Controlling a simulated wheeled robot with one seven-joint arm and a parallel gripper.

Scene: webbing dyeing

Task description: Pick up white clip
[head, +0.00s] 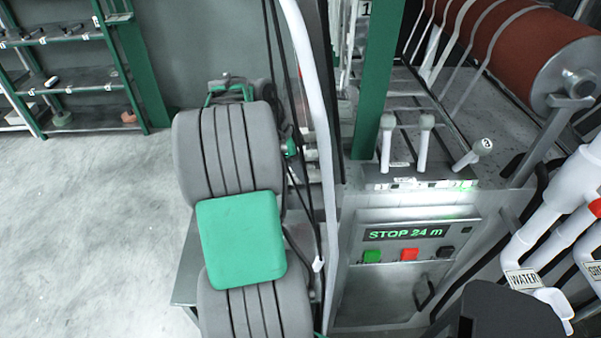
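A small white piece (318,264) that may be the white clip sits by the dark cords, near the lower part of a long white strip (312,80). It is too small to make out its shape or how it is attached. No other white clip can be told apart in the head view. My gripper's fingers are not in view. A dark grey rounded shape at the bottom right edge looks like part of my arm.
Grey rollers (228,150) with a green pad (241,240) stand left of the strip. A control panel (405,262) reads "STOP 24 m". White levers (423,140) stand above it. White pipes (550,215) crowd the right. The floor (90,220) at left is clear.

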